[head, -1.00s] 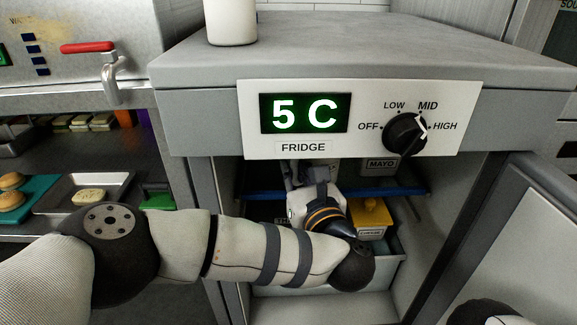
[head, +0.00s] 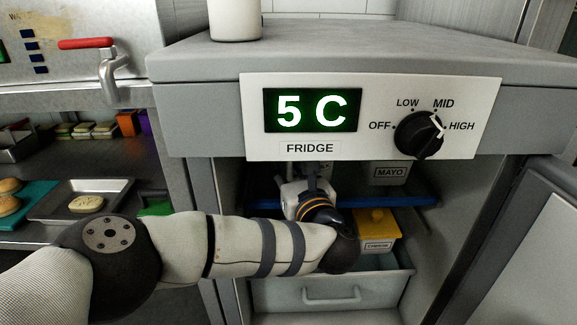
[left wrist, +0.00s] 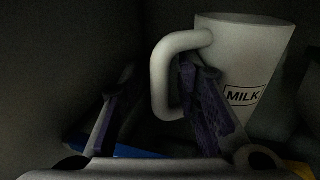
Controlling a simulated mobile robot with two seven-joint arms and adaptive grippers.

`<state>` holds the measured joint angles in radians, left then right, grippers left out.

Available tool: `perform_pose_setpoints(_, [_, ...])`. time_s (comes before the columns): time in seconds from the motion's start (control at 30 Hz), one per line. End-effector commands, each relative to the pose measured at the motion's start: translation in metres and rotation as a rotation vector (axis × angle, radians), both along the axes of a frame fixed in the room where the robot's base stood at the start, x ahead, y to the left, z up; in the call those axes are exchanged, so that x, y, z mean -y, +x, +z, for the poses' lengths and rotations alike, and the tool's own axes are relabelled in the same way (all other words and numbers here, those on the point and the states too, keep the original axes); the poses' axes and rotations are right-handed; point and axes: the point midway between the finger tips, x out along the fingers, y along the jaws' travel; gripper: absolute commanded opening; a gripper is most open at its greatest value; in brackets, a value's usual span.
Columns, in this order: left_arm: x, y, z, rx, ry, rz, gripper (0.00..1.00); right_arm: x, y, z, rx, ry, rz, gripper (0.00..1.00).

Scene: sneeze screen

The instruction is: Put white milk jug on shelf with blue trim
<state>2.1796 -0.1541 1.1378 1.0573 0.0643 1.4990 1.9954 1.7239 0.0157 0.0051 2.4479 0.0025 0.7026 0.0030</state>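The white milk jug (left wrist: 245,65), labelled MILK, stands upright in the dark in the left wrist view, its handle toward my left gripper (left wrist: 160,68). The fingers are apart, with the handle's outer bar between them; the right finger appears to be in the handle's opening. I cannot tell whether they touch it. In the head view my left gripper is inside the open fridge, its fingertips hidden behind the control panel; the jug cannot be made out there. The shelf's blue trim (head: 412,199) crosses the fridge. What the jug rests on is hidden. My right gripper is out of view.
The fridge control panel (head: 372,117) overhangs the opening. A MAYO container (head: 389,172) stands on the right above the trim. A yellow-lidded container (head: 377,221) and a drawer (head: 330,294) are below. The fridge door (head: 515,240) stands open at right.

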Motion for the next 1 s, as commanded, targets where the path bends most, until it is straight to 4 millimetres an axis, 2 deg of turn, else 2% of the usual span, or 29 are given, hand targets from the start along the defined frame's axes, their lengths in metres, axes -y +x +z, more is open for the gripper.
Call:
perform_pose_setpoints(0.27, [0.000, -0.001, 0.005, 0.001, 0.000, 0.000, 0.31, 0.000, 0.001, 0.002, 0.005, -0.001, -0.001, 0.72])
perform_pose_setpoints(0.37, [0.006, -0.019, 0.007, -0.001, 0.001, -0.004, 0.31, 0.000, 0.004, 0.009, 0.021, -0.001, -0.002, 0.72])
perform_pose_setpoints(0.6, [0.024, -0.083, 0.007, 0.000, 0.000, -0.003, 0.31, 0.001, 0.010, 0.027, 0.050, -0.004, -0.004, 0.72])
perform_pose_setpoints(0.7, [0.029, -0.101, 0.006, 0.001, 0.000, -0.002, 0.31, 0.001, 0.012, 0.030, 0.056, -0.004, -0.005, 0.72])
perform_pose_setpoints(0.83, [0.032, -0.114, 0.003, 0.000, 0.000, -0.001, 0.31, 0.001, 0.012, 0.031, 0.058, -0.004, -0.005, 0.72])
perform_pose_setpoints(1.0, [0.033, -0.116, 0.002, 0.000, 0.000, 0.000, 0.31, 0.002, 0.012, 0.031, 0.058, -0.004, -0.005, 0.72])
